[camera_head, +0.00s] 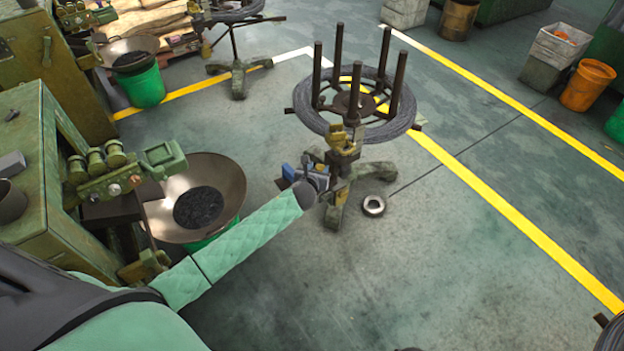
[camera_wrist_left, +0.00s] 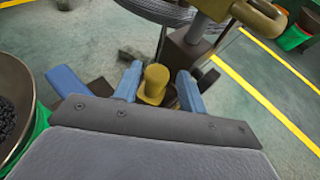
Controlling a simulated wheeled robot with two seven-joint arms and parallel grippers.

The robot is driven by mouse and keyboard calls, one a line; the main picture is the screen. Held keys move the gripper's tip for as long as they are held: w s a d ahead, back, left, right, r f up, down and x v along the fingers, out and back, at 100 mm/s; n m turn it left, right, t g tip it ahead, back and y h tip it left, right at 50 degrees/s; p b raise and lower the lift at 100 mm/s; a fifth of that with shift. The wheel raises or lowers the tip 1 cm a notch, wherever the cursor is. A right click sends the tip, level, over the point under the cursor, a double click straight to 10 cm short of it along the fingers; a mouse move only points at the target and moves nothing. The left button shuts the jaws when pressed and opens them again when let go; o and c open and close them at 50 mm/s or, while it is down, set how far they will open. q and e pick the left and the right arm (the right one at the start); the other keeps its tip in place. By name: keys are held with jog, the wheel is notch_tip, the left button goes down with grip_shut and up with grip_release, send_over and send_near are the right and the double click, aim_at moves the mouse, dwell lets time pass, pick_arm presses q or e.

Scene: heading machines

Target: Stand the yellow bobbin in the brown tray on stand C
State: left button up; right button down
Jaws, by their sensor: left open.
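My left gripper (camera_head: 318,181) is at the lower part of the dark post stand, its jaws partly hidden by my arm in the head view. In the left wrist view its two blue fingers (camera_wrist_left: 160,88) are open. A yellow bobbin (camera_wrist_left: 153,84) appears upright between them, with a gap to the right finger; whether it touches the left finger is unclear. A small brown block (camera_wrist_left: 100,87) shows left of the fingers; I cannot tell whether it is the brown tray. No label C is readable. My right gripper is not in view.
The stand carries a wire coil (camera_head: 400,122) and tall dark posts above my gripper. A metal ring (camera_head: 373,205) lies on the floor. A wide pan (camera_head: 235,180) on a green bucket and a green machine (camera_head: 50,180) are at left.

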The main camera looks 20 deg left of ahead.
pick_arm(q)
jog(key=b+v, duration=0.1)
jog(key=v, duration=0.8)
jog(key=s+d+f+n+g, duration=0.2)
jog(key=s+f+n+g, duration=0.2)
jog(key=s+n, duration=0.7)
jog(key=s+d+f+n+g+h, duration=0.1)
jog(key=s+f+n+g, duration=0.3)
jog(key=s+f+n, duration=0.4)
jog(key=s+d+f+n+g, duration=0.4)
jog(key=s+f+n, duration=0.2)
jog(key=s+n, duration=0.8)
jog(key=s, duration=0.5)
jog(key=shift+f+n, duration=0.3)
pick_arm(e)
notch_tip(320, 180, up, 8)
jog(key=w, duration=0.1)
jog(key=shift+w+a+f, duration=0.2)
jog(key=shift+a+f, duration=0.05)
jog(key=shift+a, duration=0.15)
pick_arm(q)
jog(key=shift+c, duration=0.5)
